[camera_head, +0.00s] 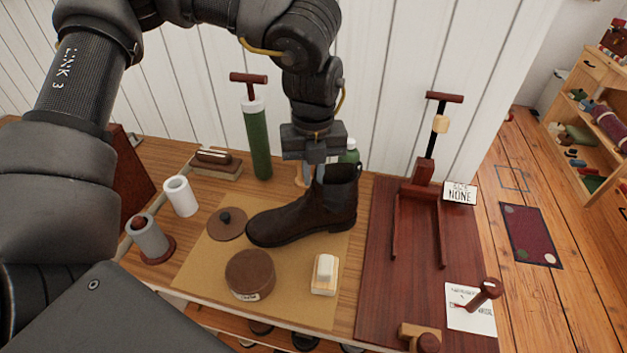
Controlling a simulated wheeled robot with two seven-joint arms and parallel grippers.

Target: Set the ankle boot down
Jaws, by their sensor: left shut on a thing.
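The dark brown ankle boot (308,214) is upright over the tan mat (200,262) on the wooden bench, toe pointing left. My left gripper (318,172) comes down from above and is shut on the top of the boot's shaft. The sole looks at or very near the mat; I cannot tell whether it touches. My right gripper is not in view.
On and around the mat are a round brown tin (250,275), its lid (227,223) and a pale block brush (325,274). A green pump (257,135) and white cup (180,196) stand behind and left. A dark red board with a stand (417,215) is right.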

